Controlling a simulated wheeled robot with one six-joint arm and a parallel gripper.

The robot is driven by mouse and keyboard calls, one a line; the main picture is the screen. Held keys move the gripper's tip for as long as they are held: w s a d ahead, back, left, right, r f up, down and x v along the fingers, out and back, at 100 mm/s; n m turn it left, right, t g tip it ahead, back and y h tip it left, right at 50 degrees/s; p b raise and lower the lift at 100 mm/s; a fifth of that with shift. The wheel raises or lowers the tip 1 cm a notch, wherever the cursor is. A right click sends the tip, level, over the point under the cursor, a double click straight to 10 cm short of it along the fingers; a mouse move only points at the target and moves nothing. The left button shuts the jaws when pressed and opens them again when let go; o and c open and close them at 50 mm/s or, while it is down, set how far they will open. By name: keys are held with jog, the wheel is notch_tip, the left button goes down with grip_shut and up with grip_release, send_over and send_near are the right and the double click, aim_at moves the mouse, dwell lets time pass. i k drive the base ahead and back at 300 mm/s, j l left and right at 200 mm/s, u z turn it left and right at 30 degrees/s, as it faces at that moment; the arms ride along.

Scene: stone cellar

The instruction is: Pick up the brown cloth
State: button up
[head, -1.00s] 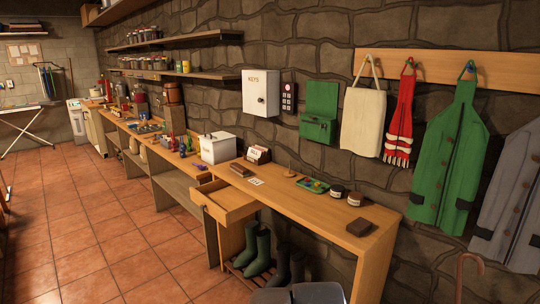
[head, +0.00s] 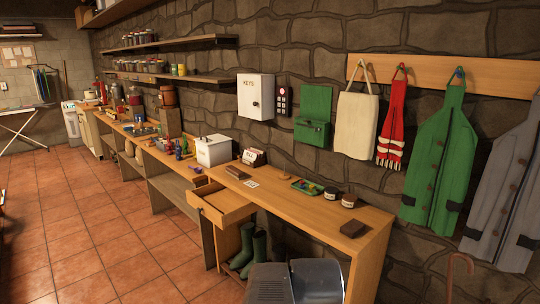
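I see no thing that is clearly a brown cloth. A small dark brown folded or block-like piece (head: 353,229) lies flat near the front right corner of the wooden bench (head: 300,215); I cannot tell whether it is cloth. Another flat brown piece (head: 236,172) lies farther back on the bench, near a card box (head: 254,158). My gripper is not in view. Grey rounded parts at the bottom edge seem to be my own arm.
An open drawer (head: 222,207) juts from the bench front, with dark green boots (head: 254,248) below. Two jars (head: 331,193) and a colored tray (head: 305,186) stand on the bench. Coats and a scarf (head: 392,125) hang at right. The tiled floor (head: 90,230) at left is clear.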

aim_at(353, 227)
jog(key=j, duration=0.1)
jog(key=i+l+z, duration=0.15)
jog(key=i, duration=0.35)
jog(key=i+l+z, duration=0.1)
jog(key=i, duration=0.4)
jog(key=i+l+z, duration=0.15)
jog(key=i, duration=0.35)
jog(key=l, duration=0.1)
